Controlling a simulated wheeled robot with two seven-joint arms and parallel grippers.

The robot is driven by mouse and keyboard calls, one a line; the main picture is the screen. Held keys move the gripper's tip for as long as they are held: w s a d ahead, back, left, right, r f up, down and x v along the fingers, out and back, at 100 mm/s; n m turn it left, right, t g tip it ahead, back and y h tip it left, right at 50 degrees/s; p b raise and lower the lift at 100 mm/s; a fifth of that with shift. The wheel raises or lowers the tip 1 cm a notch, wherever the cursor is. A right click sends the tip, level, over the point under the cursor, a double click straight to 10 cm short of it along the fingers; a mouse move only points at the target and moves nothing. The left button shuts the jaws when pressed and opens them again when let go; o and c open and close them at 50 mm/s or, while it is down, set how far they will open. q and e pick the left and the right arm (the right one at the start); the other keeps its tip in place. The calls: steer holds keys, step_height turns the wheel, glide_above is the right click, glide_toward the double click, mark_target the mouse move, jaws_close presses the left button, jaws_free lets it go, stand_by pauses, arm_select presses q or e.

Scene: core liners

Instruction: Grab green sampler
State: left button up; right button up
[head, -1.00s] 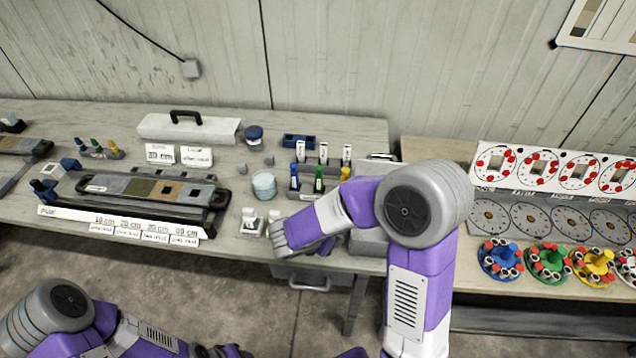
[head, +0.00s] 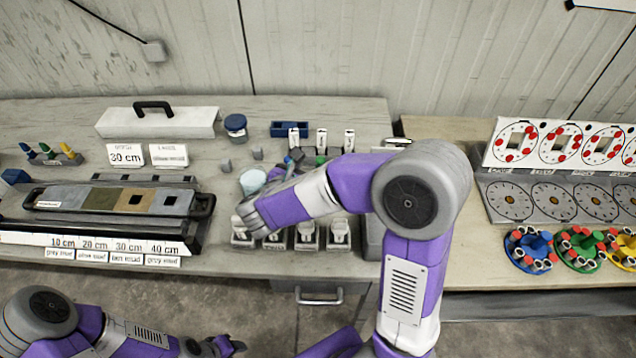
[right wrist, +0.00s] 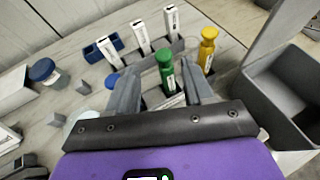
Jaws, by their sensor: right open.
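The green sampler (right wrist: 165,72) stands upright in a rack, between the two fingers of my right gripper (right wrist: 158,80) in the right wrist view. The fingers are open, one on each side of it; I cannot tell whether they touch it. In the head view only the green top (head: 320,160) shows, above my right forearm, and the right gripper (head: 291,168) is partly hidden at the rack. My left gripper (head: 228,345) is low at the bottom edge, away from the table, its jaws unclear.
A yellow sampler (right wrist: 207,50) stands close to the right finger, and a blue one (right wrist: 112,82) is partly behind the left finger. White-labelled sticks (right wrist: 140,37) stand behind. A grey bin (right wrist: 275,95) is at right. Small white-topped holders (head: 306,235) line the table's front.

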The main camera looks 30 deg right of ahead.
mark_target(319, 161)
steer(key=x, duration=0.3)
steer(key=b+x, duration=0.1)
steer(key=x, duration=0.3)
steer(key=shift+s+d+f, duration=0.15)
steer(key=shift+f, duration=0.1)
steer(key=shift+c, duration=0.3)
jaws_close()
